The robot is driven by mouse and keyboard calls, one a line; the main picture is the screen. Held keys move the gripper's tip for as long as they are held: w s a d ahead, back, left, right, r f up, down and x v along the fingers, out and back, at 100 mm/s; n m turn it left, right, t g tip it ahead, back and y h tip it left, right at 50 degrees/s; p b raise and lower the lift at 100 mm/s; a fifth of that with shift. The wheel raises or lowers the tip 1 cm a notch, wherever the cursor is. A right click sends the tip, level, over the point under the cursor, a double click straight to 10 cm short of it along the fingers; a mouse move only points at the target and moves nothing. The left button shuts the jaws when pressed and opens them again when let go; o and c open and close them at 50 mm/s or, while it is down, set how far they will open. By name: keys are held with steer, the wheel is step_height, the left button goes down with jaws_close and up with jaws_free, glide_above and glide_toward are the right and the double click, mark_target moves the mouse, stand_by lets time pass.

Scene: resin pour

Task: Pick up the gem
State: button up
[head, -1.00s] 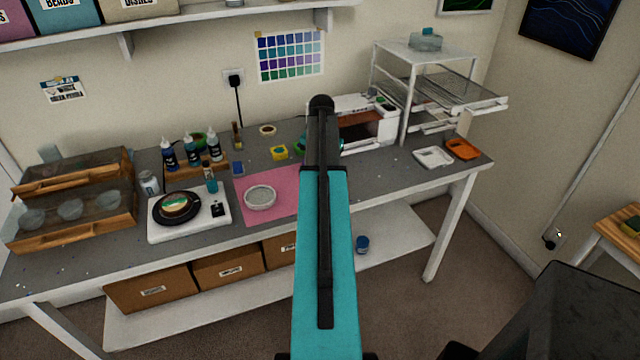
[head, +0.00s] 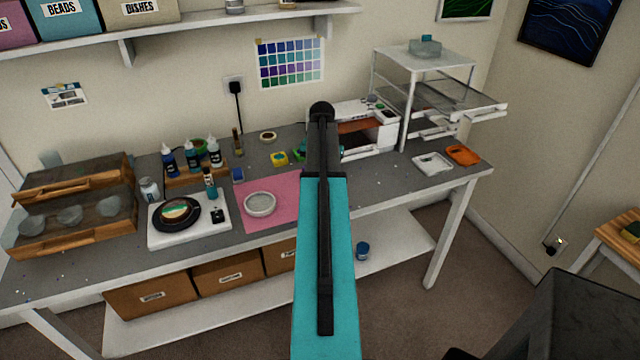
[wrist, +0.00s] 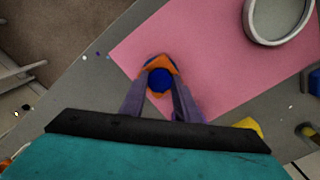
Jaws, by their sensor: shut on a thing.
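A small, rounded dark-blue gem (wrist: 160,80) sits between the orange fingertips of my gripper (wrist: 160,70) in the wrist view. The two purple fingers are shut on it from both sides. Below them is the edge of the pink mat (wrist: 215,55); I cannot tell how high the gem is above the mat. In the head view my own teal arm hides the gripper and the gem. The mat also shows there (head: 285,187), left of my arm.
A white round dish (head: 260,204) stands on the mat. Bottles (head: 190,158) stand behind. A white machine (head: 370,112) and a wire rack (head: 460,95) are at the right.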

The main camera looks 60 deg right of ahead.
step_height(320, 180, up, 3)
steer(key=shift+w+d+r+p, duration=0.1)
steer(key=shift+r+p, duration=0.1)
steer(key=shift+p, duration=0.8)
steer(key=shift+s+a+f, duration=0.15)
steer(key=shift+s+a, duration=0.05)
steer(key=shift+a, duration=0.15)
steer(key=s+a+r+p, duration=0.1)
steer(key=s+a+p, duration=0.2)
steer(key=s+a, duration=0.5)
steer(key=a, duration=0.5)
steer(key=shift+r, duration=0.25)
